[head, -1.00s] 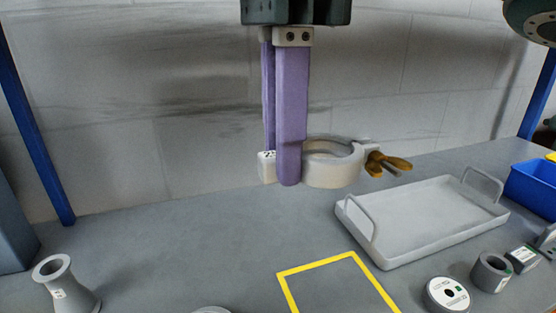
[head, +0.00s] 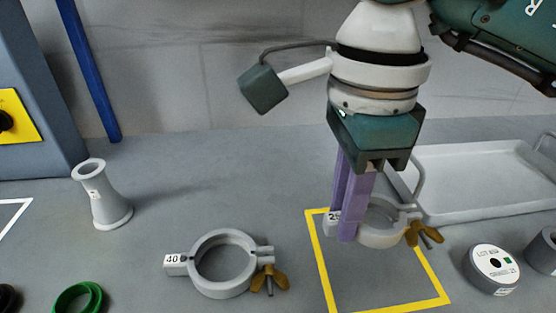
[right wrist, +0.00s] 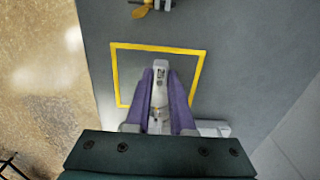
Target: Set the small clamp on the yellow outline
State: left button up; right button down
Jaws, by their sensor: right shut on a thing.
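The small clamp (head: 382,236) is a pale ring with a brass wing nut on its right and a numbered tab on its left. My right gripper (head: 350,215) points down with its purple fingers shut on the tab side of the clamp. The clamp appears over the back part of the yellow outline (head: 322,262); I cannot tell whether it touches the table. In the right wrist view, the fingers (right wrist: 160,108) pinch the tab (right wrist: 160,72) inside the yellow outline (right wrist: 155,47), and the ring is mostly hidden. My left gripper is not in view.
A larger clamp marked 40 (head: 193,264) lies left of the outline. A grey tray (head: 470,165) stands behind and to the right. A labelled round disc (head: 491,268) is at the right. A flared grey pipe piece (head: 104,198) and a green ring (head: 77,298) are at the left.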

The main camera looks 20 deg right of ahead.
aim_at(335, 253)
jog(key=shift+f, duration=2.05)
jog(key=shift+f+b, duration=0.1)
jog(key=shift+b, duration=0.2)
jog(key=shift+d+f, duration=0.1)
jog(key=shift+f, duration=0.05)
jog(key=c, duration=0.8)
grip_release()
notch_tip(335, 253, up, 12)
jog(key=shift+r+p, duration=0.25)
jog(key=shift+p, duration=0.25)
